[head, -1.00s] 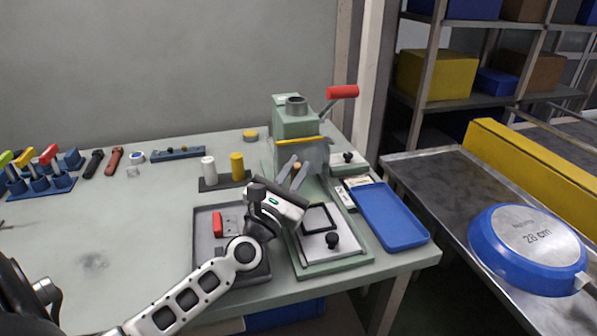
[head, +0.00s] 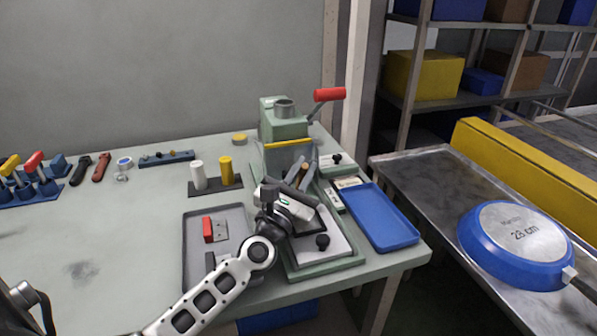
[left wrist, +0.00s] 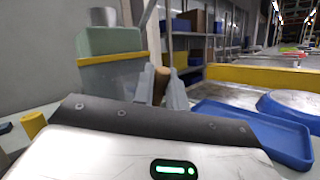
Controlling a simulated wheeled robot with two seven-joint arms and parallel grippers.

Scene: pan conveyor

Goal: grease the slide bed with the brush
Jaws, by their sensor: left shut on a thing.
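My left gripper (head: 297,176) is shut on a brown-handled tool, the brush (head: 304,174), just in front of the green machine (head: 288,128). The brown handle also shows between the two grey fingers in the left wrist view (left wrist: 161,78). The brush's lower end is hidden, so I cannot tell whether it touches anything. The green slide bed (head: 325,264) runs from the machine toward the table's front edge. A grey plate with a black knob (head: 322,242) lies on its front part. My wrist covers part of the bed.
A grey tray (head: 190,262) with a red block is left of the bed. A blue tray (head: 378,218) lies to the right. White and yellow cylinders (head: 225,169) stand behind. A blue pan (head: 520,250) rests on the metal conveyor at right. The table's left middle is clear.

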